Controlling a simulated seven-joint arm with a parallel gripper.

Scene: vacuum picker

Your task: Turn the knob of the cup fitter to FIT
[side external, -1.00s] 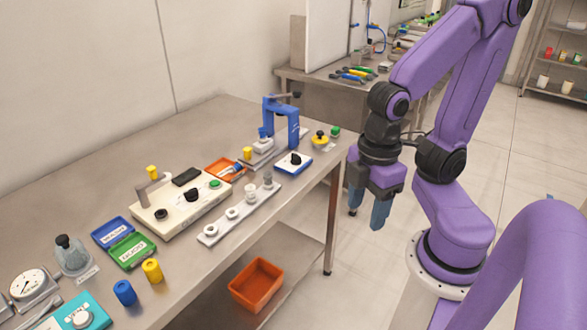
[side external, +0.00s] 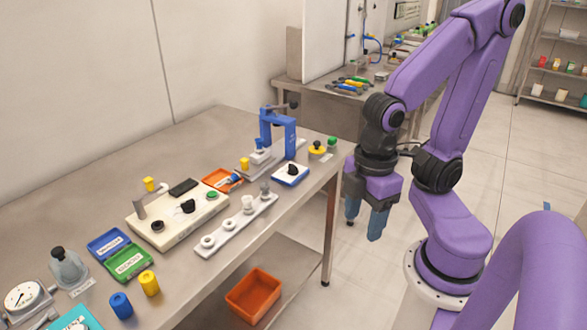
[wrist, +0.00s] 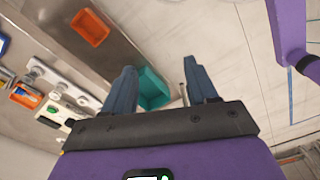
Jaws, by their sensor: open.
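A blue press-like stand (side external: 278,128) stands at the far right end of the bench. Beside it is a small white-and-blue box (side external: 287,177) with a black knob (side external: 292,169). A cream unit (side external: 170,222) further left also has a black knob (side external: 188,206). No label marks which is the cup fitter, and FIT cannot be read. My gripper (side external: 363,214) hangs off the bench's right side, pointing down, apart from both knobs. In the wrist view my gripper (wrist: 160,68) has its fingers spread with nothing between them.
A white rail (side external: 236,226) with several small cups lies along the bench's front edge. Green and blue boxes (side external: 128,262), blue and yellow cylinders stand nearer left. An orange bin (side external: 253,296) sits on the lower shelf.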

